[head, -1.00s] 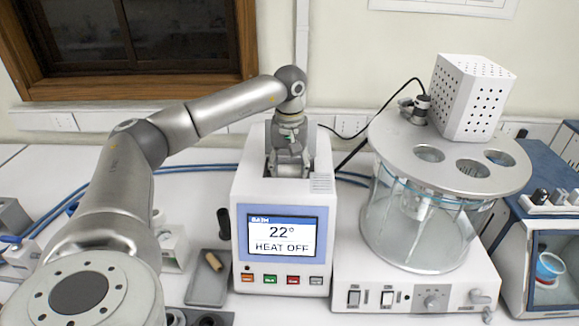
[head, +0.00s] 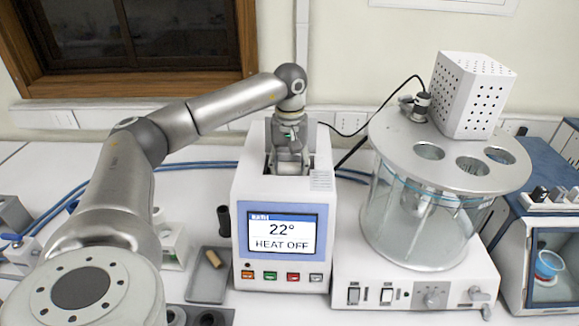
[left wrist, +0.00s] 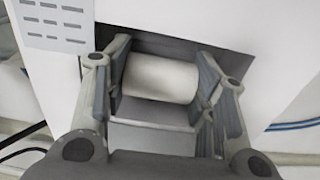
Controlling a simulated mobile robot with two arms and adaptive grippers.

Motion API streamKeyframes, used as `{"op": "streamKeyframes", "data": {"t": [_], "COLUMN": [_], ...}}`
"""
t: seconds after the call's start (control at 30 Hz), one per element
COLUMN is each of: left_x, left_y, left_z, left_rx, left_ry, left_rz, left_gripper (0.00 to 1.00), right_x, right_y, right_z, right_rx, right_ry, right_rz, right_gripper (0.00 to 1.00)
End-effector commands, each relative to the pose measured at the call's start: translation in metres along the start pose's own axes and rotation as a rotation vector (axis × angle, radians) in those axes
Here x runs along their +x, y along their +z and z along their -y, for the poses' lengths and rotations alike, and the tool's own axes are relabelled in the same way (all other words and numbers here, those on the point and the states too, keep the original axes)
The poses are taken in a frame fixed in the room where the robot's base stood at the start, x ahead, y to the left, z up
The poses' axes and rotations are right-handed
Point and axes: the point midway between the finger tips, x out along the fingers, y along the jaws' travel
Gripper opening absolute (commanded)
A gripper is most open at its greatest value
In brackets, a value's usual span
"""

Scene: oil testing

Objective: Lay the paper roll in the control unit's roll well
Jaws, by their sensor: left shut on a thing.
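The control unit (head: 248,191) is a white box with a lit screen reading 22° and HEAT OFF. Its dark roll well (left wrist: 240,62) opens in the top face. My left gripper (head: 288,166) points down at the well from above. In the left wrist view the gripper (left wrist: 161,85) is shut on the white paper roll (left wrist: 160,78), one finger at each end. The roll lies level at the well opening; whether it touches the well floor I cannot tell. In the head view the fingers mostly cover the roll. My right gripper is not in view.
A glass bath (head: 415,225) with a metal lid and a perforated white box stands right of the unit. A grey tray (head: 207,285) with a small tan piece lies to the left. Blue hoses run behind.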

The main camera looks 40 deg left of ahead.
Motion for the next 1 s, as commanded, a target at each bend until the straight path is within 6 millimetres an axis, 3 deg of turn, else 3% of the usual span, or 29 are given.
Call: {"op": "streamKeyframes", "data": {"t": [1.0], "left_x": [0.009], "left_y": [0.000], "left_z": [0.000], "left_rx": [0.000], "left_ry": [0.000], "left_rz": [0.000], "left_gripper": [0.28], "right_x": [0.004], "right_y": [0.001], "right_z": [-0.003], "right_rx": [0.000], "right_ry": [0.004], "right_rz": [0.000], "right_gripper": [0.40]}}
